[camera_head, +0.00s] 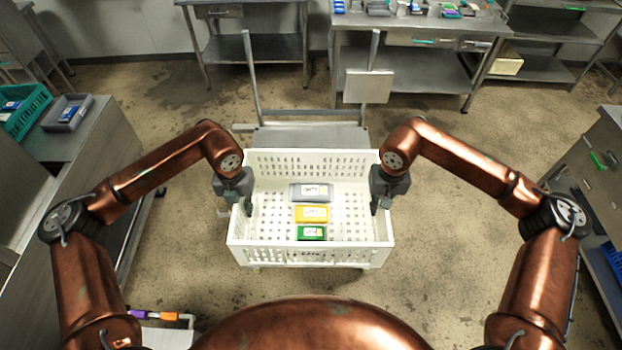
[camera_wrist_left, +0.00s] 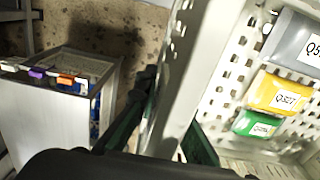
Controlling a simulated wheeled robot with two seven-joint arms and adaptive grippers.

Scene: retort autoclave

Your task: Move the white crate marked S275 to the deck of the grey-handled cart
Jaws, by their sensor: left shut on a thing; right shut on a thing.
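The white crate (camera_head: 310,256) is in the middle of the head view, level, with a dark marking on its near wall too blurred to read. A grey packet, a yellow packet and a green packet lie in it. My left gripper (camera_head: 248,207) is shut on the crate's left wall, and its fingers straddle that wall (camera_wrist_left: 205,75) in the left wrist view. My right gripper (camera_head: 375,206) is shut on the right wall. The cart, with grey uprights and a grey deck (camera_head: 310,137), stands just beyond the crate. The crate hides the deck's near part; I cannot tell whether they touch.
A grey bench (camera_head: 85,150) at left carries a teal basket (camera_head: 27,110) and a grey tray (camera_head: 68,113). Metal tables (camera_head: 410,40) line the back. A drawer unit (camera_head: 597,160) stands at right. Floor is open right.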

